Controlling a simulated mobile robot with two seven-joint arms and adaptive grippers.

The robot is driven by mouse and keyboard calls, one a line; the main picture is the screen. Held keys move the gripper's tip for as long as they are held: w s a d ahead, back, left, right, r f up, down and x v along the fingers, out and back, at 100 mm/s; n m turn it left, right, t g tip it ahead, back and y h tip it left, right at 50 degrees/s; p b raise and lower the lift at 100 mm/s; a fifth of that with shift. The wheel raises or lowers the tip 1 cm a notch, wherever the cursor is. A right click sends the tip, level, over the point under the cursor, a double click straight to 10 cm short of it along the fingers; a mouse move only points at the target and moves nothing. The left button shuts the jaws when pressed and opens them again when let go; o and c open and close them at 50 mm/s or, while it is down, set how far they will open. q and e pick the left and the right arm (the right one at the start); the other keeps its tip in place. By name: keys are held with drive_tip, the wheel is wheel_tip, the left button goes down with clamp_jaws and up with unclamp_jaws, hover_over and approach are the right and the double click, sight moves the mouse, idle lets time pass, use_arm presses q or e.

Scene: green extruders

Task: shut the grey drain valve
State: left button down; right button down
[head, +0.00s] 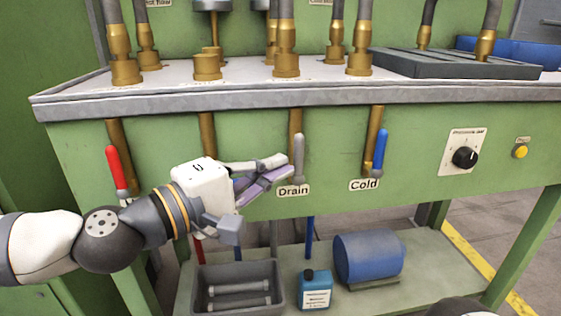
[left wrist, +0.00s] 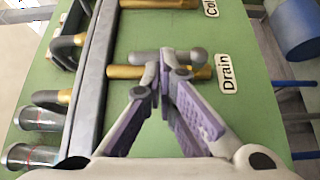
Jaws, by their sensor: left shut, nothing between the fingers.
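The grey drain valve handle (head: 299,156) stands in front of a brass pipe above the "Drain" label (head: 293,191). It is upright, lined up with the pipe.
A red handle (head: 117,168) is at the left and a blue "Cold" handle (head: 380,152) at the right. The bench edge (head: 330,94) juts out above. Below are a grey bin (head: 240,268), a blue bottle (head: 315,290) and a blue cylinder (head: 370,257).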

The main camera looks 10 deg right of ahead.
use_arm(q)
drive_tip(key=shift+x, duration=0.9)
